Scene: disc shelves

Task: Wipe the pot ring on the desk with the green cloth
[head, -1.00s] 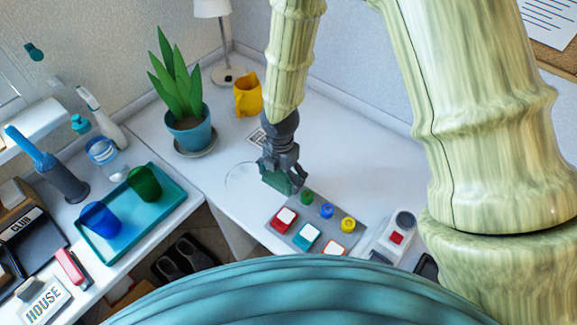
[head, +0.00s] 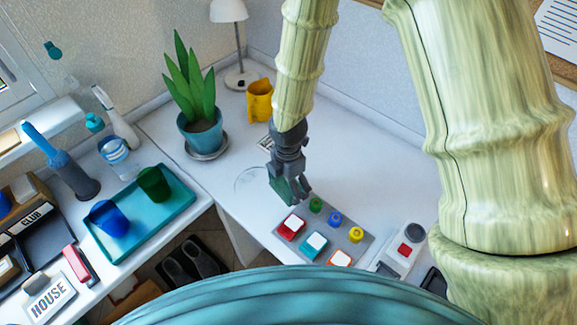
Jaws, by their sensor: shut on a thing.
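The pot ring (head: 238,180) is a faint thin circle on the white desk, just left of my gripper and in front of the potted plant. Part of its right side is hidden by my gripper and the cloth. My gripper (head: 295,198) points down at the desk and is shut on the green cloth (head: 280,188). The cloth is a small dark green piece, mostly hidden by the fingers. It is low at the desk, but I cannot tell whether it touches the surface.
A grey panel (head: 337,238) with coloured buttons and knobs lies right in front of my gripper. A teal tray (head: 128,245) with two cups is at left.

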